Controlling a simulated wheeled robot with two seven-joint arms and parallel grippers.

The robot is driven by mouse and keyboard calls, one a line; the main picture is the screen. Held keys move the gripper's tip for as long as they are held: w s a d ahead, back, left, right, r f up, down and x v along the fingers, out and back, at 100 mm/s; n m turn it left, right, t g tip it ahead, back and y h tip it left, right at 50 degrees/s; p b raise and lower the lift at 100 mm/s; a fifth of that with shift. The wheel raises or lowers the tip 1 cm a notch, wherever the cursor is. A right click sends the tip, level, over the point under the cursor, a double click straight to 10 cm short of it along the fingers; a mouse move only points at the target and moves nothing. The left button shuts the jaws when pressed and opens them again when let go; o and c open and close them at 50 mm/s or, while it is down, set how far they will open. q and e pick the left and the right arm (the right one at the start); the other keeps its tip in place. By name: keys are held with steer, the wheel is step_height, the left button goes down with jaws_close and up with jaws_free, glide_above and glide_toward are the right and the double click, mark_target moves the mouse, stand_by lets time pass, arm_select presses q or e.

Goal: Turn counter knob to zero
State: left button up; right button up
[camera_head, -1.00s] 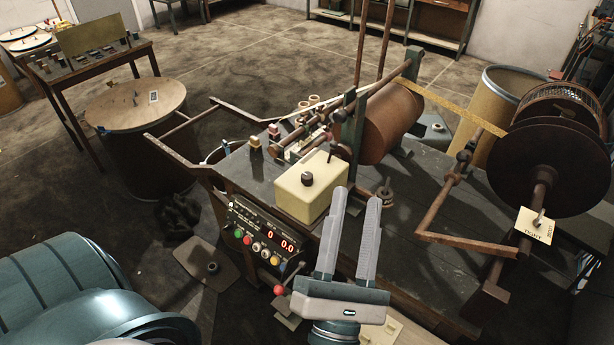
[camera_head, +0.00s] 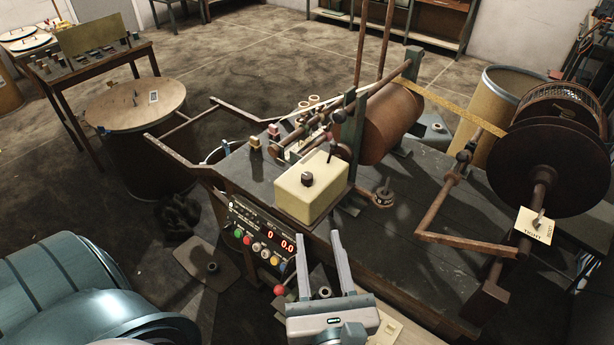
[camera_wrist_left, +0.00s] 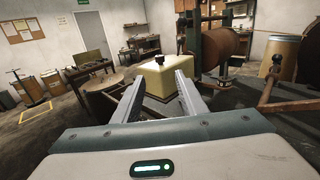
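A cream-yellow box (camera_head: 318,198) stands on the dark bench of the winding machine, with a small black knob (camera_head: 308,179) on its top. The box (camera_wrist_left: 158,82) and its knob (camera_wrist_left: 155,54) also show in the left wrist view, beyond and between the fingertips. A control panel (camera_head: 262,236) below and left of the box has red digits, seemingly 0 and 0.0, and several coloured buttons. My left gripper (camera_head: 318,238) is open and empty, in front of the box and apart from it; its fingers (camera_wrist_left: 160,76) are spread in the wrist view. My right gripper is out of view.
A rust-brown drum (camera_head: 392,122) and reel discs (camera_head: 556,168) stand right of the box. A bent brown arm (camera_head: 465,243) and a paper tag (camera_head: 534,225) are at the right. A red ball-ended lever (camera_head: 280,290) is beside my left gripper.

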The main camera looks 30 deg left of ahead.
mark_target(308, 181)
arm_select(q)
steer(key=p+x, duration=0.6)
steer(key=x, duration=0.9)
steer(key=shift+w+a+r+p, duration=0.2)
steer(key=shift+a+p, duration=0.05)
steer(key=shift+p, duration=0.1)
steer(key=shift+w+a+f, duration=0.2)
steer(key=shift+w+a, duration=0.3)
steer(key=shift+w, duration=0.1)
jaws_close()
